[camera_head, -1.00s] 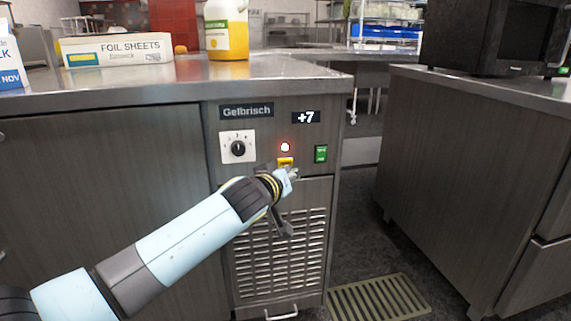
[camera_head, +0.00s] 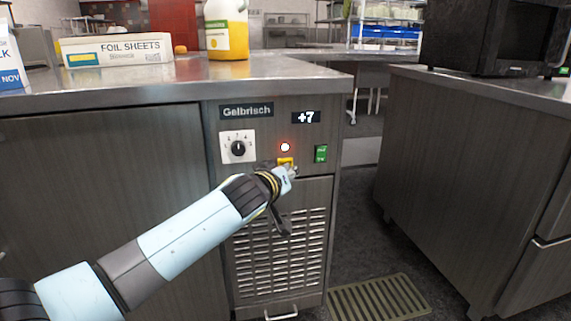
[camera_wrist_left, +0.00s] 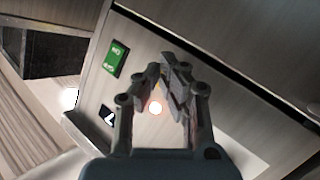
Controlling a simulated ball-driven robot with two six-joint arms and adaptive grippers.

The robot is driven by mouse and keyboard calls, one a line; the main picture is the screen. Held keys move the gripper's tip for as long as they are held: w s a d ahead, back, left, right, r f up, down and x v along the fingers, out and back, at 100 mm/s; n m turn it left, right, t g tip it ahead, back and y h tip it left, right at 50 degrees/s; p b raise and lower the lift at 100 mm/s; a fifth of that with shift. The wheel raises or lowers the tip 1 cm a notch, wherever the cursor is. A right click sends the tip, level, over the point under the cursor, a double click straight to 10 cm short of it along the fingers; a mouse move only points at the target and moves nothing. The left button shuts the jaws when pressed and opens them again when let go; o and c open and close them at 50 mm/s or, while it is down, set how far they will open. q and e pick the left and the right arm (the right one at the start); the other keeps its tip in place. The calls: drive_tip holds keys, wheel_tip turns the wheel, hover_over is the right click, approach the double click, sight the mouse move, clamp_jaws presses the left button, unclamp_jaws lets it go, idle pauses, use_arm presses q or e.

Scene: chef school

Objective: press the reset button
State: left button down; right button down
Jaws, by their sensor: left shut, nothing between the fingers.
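A yellow button (camera_head: 285,161) sits on the front panel of the Gelbrisch unit (camera_head: 270,190), just below a lit red-white lamp (camera_head: 285,147). I take it to be the reset button. My left gripper (camera_head: 292,171) is at the panel, right at the lower edge of the yellow button and partly covering it. Whether it touches the button I cannot tell. In the left wrist view, the gripper's fingers (camera_wrist_left: 178,80) are together, with nothing between them, and they hide most of the button. The lamp glows beside them (camera_wrist_left: 155,107). My right gripper is not in view.
The counter holds a foil sheets box (camera_head: 117,50) and a yellow jug (camera_head: 226,30). A floor grate (camera_head: 378,298) lies below; the aisle is clear.

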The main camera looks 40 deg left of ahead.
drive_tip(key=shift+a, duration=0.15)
use_arm(q)
drive_tip(key=shift+w+a, duration=0.2)
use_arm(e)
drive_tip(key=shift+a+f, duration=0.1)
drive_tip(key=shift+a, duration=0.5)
use_arm(q)
drive_tip(key=shift+a, duration=0.1)
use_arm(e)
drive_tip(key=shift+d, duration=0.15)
use_arm(q)
drive_tip(key=s+d, duration=0.4)
drive_tip(key=d, duration=0.1)
drive_tip(key=shift+s, duration=0.15)
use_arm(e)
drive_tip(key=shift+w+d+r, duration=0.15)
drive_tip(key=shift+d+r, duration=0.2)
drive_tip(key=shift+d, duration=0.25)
